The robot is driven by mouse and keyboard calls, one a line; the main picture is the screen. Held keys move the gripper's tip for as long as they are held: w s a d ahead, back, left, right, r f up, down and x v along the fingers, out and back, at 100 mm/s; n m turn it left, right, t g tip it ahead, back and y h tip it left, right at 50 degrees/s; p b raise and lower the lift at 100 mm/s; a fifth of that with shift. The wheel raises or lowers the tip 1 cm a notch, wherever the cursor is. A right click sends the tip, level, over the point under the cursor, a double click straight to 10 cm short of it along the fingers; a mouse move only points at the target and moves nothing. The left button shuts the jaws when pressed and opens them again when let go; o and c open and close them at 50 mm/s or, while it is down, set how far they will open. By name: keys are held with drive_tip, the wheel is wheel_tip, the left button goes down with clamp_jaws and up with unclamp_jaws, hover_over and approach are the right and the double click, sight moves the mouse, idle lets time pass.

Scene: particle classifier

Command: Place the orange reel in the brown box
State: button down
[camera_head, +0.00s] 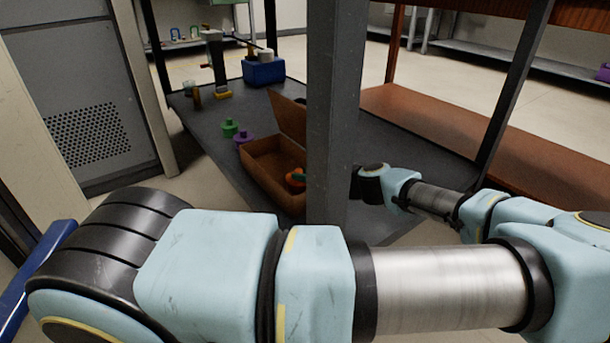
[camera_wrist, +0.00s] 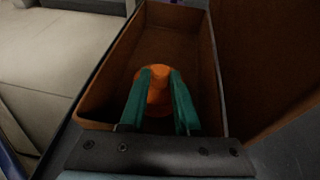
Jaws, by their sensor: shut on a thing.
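The orange reel (camera_wrist: 158,90) is between the two green fingers of my gripper (camera_wrist: 160,78) in the wrist view, and the gripper is shut on it. The reel is within the outline of the open brown box (camera_wrist: 105,70); whether it touches the box floor I cannot tell. In the head view the orange reel (camera_head: 294,181) shows inside the near end of the brown box (camera_head: 262,172), whose lid stands up at the right. A grey post hides most of my gripper there; a green fingertip (camera_head: 300,174) shows at the reel.
A green reel (camera_head: 229,129) and a purple reel (camera_head: 243,139) stand left of the box on the dark table (camera_head: 205,125). A blue container (camera_head: 264,72) is at the back. The grey upright post (camera_head: 332,110) stands close to the box's right side.

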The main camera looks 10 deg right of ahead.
drive_tip(key=c, duration=0.6)
unclamp_jaws()
drive_tip(key=shift+p+v, duration=3.2)
drive_tip(key=shift+v, duration=2.85)
drive_tip(key=shift+f, duration=0.1)
